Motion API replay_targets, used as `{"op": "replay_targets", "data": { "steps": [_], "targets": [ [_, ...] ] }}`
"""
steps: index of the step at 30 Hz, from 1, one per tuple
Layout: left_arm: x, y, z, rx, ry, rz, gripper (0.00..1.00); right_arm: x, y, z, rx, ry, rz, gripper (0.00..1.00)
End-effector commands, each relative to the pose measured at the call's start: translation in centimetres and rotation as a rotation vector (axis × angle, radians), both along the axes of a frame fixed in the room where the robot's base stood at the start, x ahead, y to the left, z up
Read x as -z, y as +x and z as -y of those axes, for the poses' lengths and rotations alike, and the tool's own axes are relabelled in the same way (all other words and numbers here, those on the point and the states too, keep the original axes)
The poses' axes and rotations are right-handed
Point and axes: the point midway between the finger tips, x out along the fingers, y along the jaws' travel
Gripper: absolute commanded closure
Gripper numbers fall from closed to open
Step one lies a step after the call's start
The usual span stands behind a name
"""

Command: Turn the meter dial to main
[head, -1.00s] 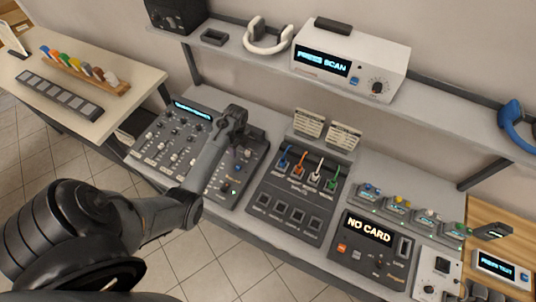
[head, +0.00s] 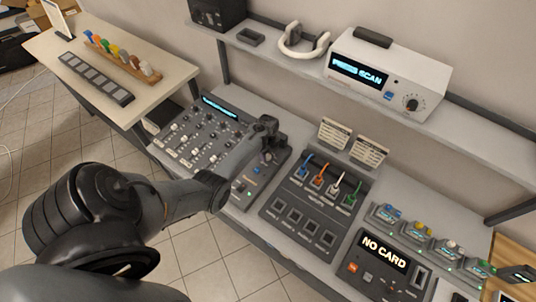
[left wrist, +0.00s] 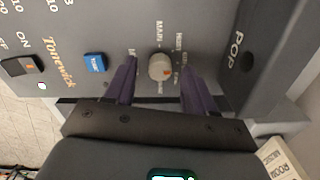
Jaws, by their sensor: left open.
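The meter dial (left wrist: 160,67) is a small round light knob on the grey console, with printed labels around it, one reading MAIN. I cannot tell clearly which label it points to. In the left wrist view my left gripper (left wrist: 158,74) is open, its two dark purple fingers on either side of the dial. There is a visible gap to each finger. In the head view my left gripper (head: 267,136) is over the right part of the mixing console (head: 193,145), and the arm hides the dial there. My right gripper is not in view.
Near the dial are a blue button (left wrist: 95,63), a black ON switch (left wrist: 22,66) and a raised panel marked POP (left wrist: 245,60). To the console's right are a cable patch panel (head: 310,208) and a NO CARD unit (head: 385,251). A shelf (head: 285,62) runs behind.

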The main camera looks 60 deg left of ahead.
Motion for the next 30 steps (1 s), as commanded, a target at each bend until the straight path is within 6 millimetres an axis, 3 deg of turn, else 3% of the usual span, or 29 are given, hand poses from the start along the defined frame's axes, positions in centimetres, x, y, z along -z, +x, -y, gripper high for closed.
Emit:
{"op": "replay_targets", "data": {
  "steps": [13,23,30],
  "targets": [
    [0.72,0.0,-0.02,0.0,0.001,0.0,0.47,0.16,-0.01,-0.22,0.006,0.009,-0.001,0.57],
    [0.72,-0.01,-0.01,0.0,0.001,0.0,0.97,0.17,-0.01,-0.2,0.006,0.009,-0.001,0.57],
    [0.68,-0.01,0.0,-0.013,0.0,0.0,1.0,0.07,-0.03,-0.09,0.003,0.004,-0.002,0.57]
  ]
}}
